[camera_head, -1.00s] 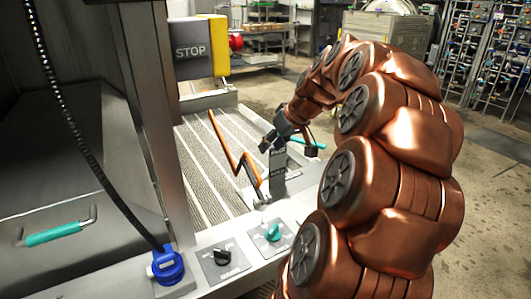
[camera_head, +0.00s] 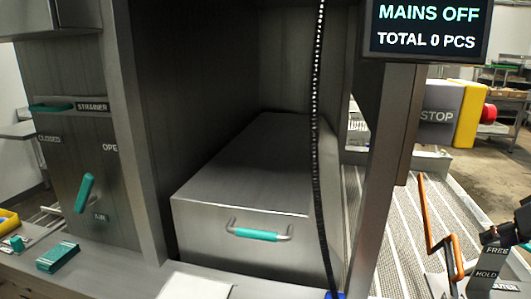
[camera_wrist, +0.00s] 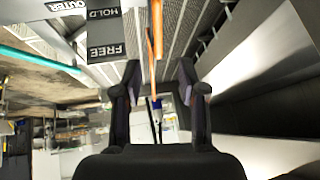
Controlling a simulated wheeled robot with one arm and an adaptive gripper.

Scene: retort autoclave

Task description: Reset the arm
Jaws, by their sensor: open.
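My gripper (camera_wrist: 160,78) is open and empty in the wrist view, with a dark finger on each side. In the head view part of my gripper (camera_head: 522,222) shows at the right edge, beside the label post; the rest of my arm is out of that frame. The label post (camera_head: 484,272) reads FREE, HOLD and OUTER, and it also shows upside down in the wrist view (camera_wrist: 104,32). An orange bent rod (camera_head: 428,215) stands left of the post. In the wrist view the orange rod (camera_wrist: 157,28) lies beyond the gap between the fingertips, apart from them.
A steel box with a teal handle (camera_head: 255,234) sits in the open bay. A dark cable (camera_head: 315,150) hangs before it. A screen (camera_head: 428,28) reads MAINS OFF. A STOP box (camera_head: 437,117) is at right. A teal lever (camera_head: 84,193) is at left. Ribbed conveyor (camera_head: 385,240) lies behind the rod.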

